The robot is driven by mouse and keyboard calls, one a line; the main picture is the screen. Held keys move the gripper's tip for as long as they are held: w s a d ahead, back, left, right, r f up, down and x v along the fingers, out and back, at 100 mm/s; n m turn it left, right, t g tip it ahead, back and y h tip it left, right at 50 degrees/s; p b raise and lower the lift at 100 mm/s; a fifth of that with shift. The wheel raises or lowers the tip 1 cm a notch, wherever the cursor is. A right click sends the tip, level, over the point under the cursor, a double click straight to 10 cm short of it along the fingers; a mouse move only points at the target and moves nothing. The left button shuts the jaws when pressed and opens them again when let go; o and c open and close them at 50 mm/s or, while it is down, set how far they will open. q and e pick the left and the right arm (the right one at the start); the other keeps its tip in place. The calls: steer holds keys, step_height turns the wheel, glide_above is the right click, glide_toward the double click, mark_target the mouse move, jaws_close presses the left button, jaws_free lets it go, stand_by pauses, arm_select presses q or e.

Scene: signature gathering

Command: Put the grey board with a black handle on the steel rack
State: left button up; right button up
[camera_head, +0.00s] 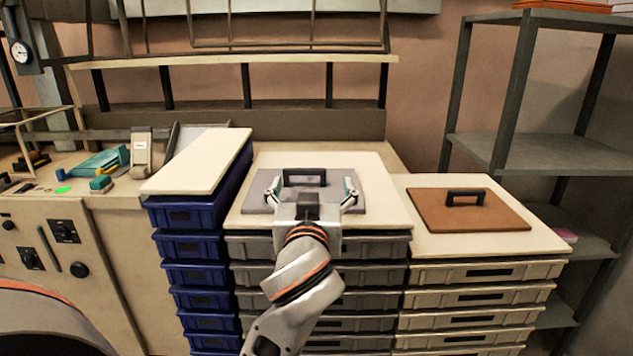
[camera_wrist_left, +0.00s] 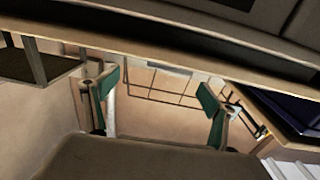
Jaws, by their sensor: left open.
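The grey board (camera_head: 338,207) with its black handle (camera_head: 304,172) lies flat on a cream top over a stack of grey crates, in the middle of the head view. My left gripper (camera_head: 313,192) is open over the board, one finger on each side of the handle in the picture. I cannot tell whether it touches the board. Its spread green-padded fingers also show in the left wrist view (camera_wrist_left: 158,95), with nothing seen held between them. My gripper hides part of the board. The steel rack (camera_head: 545,152) stands at the right. My right gripper is not in view.
A brown board (camera_head: 425,209) with a black handle lies on the cream top (camera_head: 540,241) of the crates to the right, between the grey board and the rack. Blue crates (camera_head: 190,247) stand at the left. The rack's middle shelf looks clear; orange things (camera_head: 565,5) lie on its top.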

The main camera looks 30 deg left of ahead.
mark_target(304, 173)
arm_select(q)
steer(key=shift+s+a+f+g+y, duration=0.15)
steer(key=shift+a+g+y, duration=0.15)
steer(key=shift+a, duration=0.25)
steer(key=p+x, duration=0.1)
steer(key=x, duration=0.6)
steer(key=shift+s+a+p, duration=0.15)
steer(key=shift+a+p, duration=0.15)
steer(key=shift+p, duration=0.1)
steer(key=shift+w+a, duration=0.1)
steer(key=shift+w, duration=0.15)
steer(key=c, duration=1.5)
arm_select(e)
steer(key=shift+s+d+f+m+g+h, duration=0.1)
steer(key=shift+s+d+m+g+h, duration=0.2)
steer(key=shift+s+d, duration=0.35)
arm_select(q)
steer(key=shift+o, duration=0.2)
